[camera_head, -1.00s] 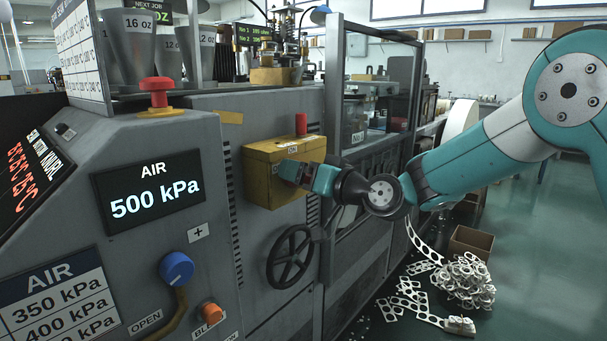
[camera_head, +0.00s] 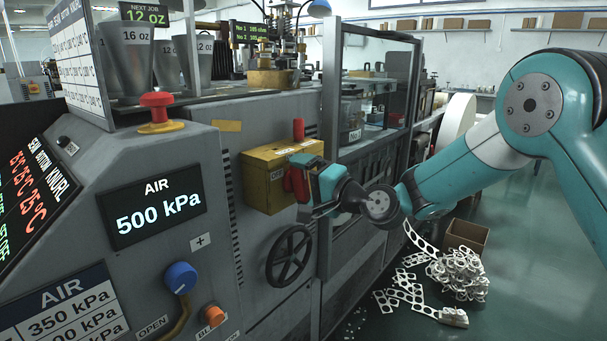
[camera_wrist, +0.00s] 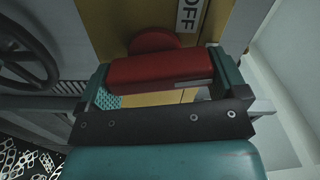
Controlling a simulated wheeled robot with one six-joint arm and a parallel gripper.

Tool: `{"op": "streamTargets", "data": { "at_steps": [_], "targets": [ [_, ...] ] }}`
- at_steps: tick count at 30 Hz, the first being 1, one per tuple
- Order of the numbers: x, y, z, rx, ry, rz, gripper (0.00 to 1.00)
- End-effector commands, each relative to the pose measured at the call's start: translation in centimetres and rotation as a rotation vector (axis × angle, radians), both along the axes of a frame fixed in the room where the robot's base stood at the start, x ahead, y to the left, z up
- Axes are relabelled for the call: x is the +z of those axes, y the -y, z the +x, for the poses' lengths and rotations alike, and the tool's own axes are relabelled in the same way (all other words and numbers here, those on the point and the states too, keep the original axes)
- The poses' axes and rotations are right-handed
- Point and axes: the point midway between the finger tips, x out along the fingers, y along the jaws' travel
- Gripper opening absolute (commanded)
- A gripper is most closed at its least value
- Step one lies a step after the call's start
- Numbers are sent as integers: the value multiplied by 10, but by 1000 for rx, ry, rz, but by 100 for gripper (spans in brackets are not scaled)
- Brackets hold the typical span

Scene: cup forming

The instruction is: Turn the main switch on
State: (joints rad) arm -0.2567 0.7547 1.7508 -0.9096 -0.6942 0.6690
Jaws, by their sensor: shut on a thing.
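The main switch is a yellow box (camera_head: 262,172) on the machine's side, with a red handle (camera_head: 295,184) at its right face. My gripper (camera_head: 306,186) is at that face and shut on the red handle. In the wrist view the red handle (camera_wrist: 160,69) lies crosswise between the two fingers of my gripper (camera_wrist: 163,80). A round red hub (camera_wrist: 154,40) sits just behind it. A white label reading OFF (camera_wrist: 189,14) is on the yellow box beside the hub. My gripper partly hides the box's right side in the head view.
A black handwheel (camera_head: 289,256) is below the box. A red post (camera_head: 298,129) rises behind it. A framed glass guard (camera_head: 372,120) stands to the right. Punched scrap (camera_head: 458,275) and a cardboard box (camera_head: 466,238) lie on the floor. Open floor is at the right.

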Motion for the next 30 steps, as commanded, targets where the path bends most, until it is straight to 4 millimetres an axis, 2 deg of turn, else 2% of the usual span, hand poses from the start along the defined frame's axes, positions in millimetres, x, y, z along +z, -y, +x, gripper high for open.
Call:
{"op": "streamTargets", "data": {
  "at_steps": [12,29,30],
  "targets": [
    [-2,1,0,0,-160,121,68],
    [-3,1,0,-1,-186,142,68],
    [-3,1,0,-1,-186,142,94]
  ]
}}
